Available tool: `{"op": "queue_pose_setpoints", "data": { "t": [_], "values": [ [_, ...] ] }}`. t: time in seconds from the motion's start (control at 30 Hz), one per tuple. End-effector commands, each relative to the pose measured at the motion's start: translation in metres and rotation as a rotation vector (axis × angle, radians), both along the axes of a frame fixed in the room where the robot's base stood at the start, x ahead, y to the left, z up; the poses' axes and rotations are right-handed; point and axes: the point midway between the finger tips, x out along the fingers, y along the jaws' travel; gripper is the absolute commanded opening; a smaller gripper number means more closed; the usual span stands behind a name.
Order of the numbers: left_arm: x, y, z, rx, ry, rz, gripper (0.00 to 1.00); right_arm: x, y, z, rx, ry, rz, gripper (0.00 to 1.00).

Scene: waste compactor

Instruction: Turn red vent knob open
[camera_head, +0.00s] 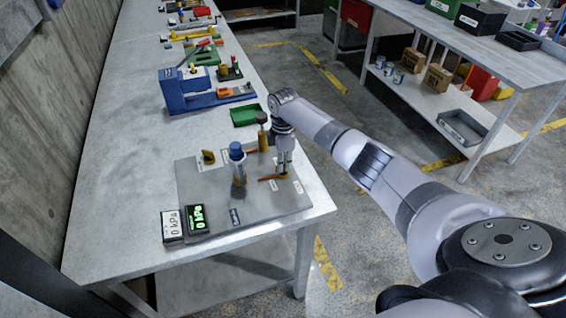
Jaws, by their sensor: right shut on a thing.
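A grey plate (258,209) lies at the near end of the long workbench. An orange-red handle (270,178) on the plate, which looks like the red vent knob, sticks out to the left from under my right gripper. My right gripper (284,172) points down over it and is shut on it; the fingers hide part of the knob, so its exact angle is hard to read. My left gripper is not in view.
A blue-capped cylinder (238,165) stands left of my gripper, with a yellow post (263,137) behind. A small yellow part (208,157) sits on the plate's far left. A green tray (245,115) and blue fixture (186,91) stand farther back. The bench's left side is clear.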

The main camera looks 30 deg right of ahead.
Motion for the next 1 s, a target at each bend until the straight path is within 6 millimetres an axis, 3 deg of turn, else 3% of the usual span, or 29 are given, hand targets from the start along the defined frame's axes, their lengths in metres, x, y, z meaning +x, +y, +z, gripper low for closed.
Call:
{"op": "queue_pose_setpoints", "data": {
  "t": [0.3,0.8,0.83,1.0],
  "values": [
    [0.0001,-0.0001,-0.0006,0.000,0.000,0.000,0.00,0.0018,-0.0002,0.0022,0.001,-0.007,0.106,0.00],
    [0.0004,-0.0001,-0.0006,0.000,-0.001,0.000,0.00,0.0022,-0.0001,0.0027,0.000,-0.007,0.125,0.00],
    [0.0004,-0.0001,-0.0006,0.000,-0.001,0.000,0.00,0.0022,-0.0001,0.0027,0.000,-0.007,0.125,0.11],
    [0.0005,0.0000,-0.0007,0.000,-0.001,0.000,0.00,0.0016,-0.0002,0.0020,0.000,-0.005,0.124,0.23]
  ]
}}
